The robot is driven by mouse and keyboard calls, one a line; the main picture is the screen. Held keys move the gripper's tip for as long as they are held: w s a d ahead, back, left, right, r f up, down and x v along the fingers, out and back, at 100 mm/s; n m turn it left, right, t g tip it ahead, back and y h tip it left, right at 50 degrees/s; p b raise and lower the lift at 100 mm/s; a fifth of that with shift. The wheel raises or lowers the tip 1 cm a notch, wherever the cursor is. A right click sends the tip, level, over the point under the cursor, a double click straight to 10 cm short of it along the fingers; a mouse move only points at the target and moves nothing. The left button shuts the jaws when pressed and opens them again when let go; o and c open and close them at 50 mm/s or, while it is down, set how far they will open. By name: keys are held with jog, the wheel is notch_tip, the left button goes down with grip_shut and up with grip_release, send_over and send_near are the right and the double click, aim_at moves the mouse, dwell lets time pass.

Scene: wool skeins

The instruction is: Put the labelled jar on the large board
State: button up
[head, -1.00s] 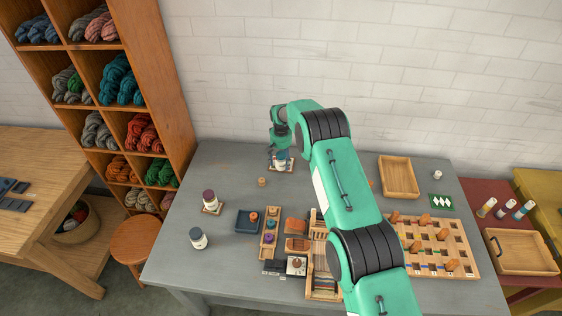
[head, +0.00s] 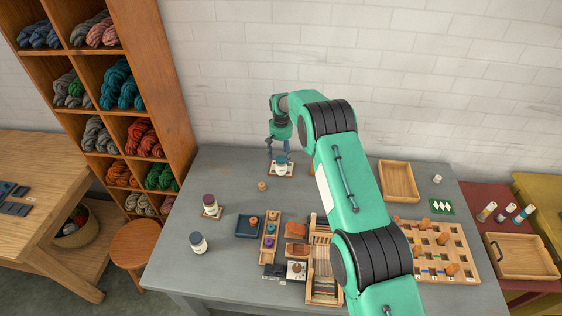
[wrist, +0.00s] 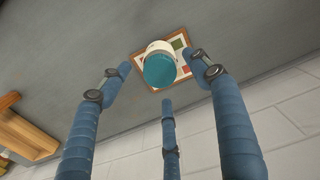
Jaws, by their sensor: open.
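A white jar with a teal lid (head: 282,160) stands upright on a wooden-edged board (head: 291,172) at the back of the grey table. In the wrist view the jar (wrist: 160,66) is on the board (wrist: 180,38), whose face shows green and red patches. My gripper (head: 280,149) is open just above the jar. Its three blue fingers are spread around the lid in the wrist view and look clear of it. A jar with a purple lid (head: 210,202) stands on another board (head: 213,213) at the left. A dark-lidded white jar (head: 198,244) stands on the bare table at the front left. I cannot read any label.
A small wooden piece (head: 262,186) lies in front of the back board. A dark tray (head: 245,228), a small loom (head: 323,265) and a pegged board (head: 440,255) fill the front. An empty wooden tray (head: 398,181) is at the back right. The back left is clear.

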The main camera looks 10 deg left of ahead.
jog(key=shift+r, duration=2.4)
